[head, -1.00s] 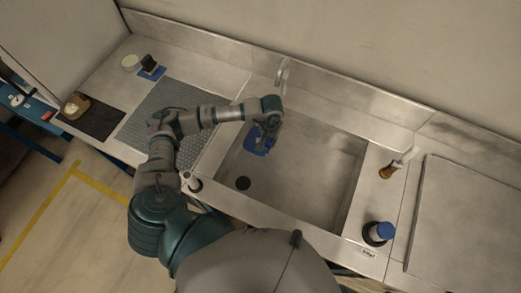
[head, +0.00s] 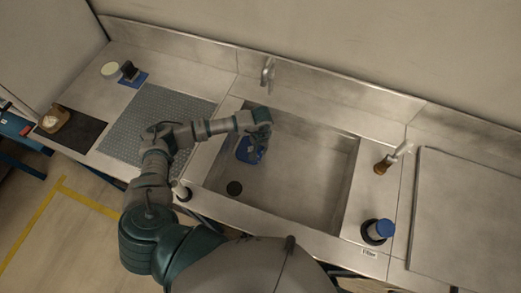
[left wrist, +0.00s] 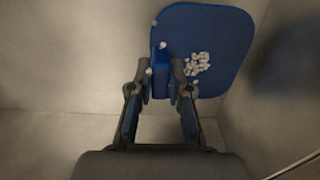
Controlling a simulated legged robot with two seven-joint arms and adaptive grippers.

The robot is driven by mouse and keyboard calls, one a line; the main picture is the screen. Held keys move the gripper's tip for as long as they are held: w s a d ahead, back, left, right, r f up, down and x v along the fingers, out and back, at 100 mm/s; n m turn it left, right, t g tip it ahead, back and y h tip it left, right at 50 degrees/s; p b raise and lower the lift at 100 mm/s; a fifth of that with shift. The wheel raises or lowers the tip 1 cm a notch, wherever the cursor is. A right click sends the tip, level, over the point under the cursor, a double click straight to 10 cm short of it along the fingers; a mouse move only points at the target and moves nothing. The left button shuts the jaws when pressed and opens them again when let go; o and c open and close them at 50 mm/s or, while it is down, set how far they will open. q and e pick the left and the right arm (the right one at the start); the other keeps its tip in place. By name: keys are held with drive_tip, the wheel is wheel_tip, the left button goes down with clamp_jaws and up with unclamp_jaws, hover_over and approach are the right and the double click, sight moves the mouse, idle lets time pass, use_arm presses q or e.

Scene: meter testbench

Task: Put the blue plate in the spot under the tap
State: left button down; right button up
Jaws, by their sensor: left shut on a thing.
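The blue plate (head: 247,155) is inside the sink basin (head: 305,185), in its upper left part. In the left wrist view the plate (left wrist: 222,28) is flat with rounded corners, and several small white pieces lie on it. My left gripper (left wrist: 162,82) is shut on a raised blue part at the plate's near edge. In the head view my left wrist partly covers the plate. The tap (head: 267,75) is at the back wall, above and slightly right of the plate in the picture. I cannot tell whether the plate touches the basin floor. My right gripper is not in view.
A dark drain hole (head: 234,188) is in the basin's lower left. A grey textured mat (head: 165,110) lies left of the sink. A blue-capped container (head: 379,230) and a brown-handled item (head: 384,165) stand on the right ledge. Most of the basin's right side is clear.

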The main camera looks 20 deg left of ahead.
use_arm(q)
drive_tip(key=shift+d+f, duration=0.25)
drive_tip(key=shift+f, duration=0.35)
drive_tip(key=shift+d+f, duration=0.2)
drive_tip(key=shift+d, duration=0.35)
drive_tip(key=shift+a, duration=0.1)
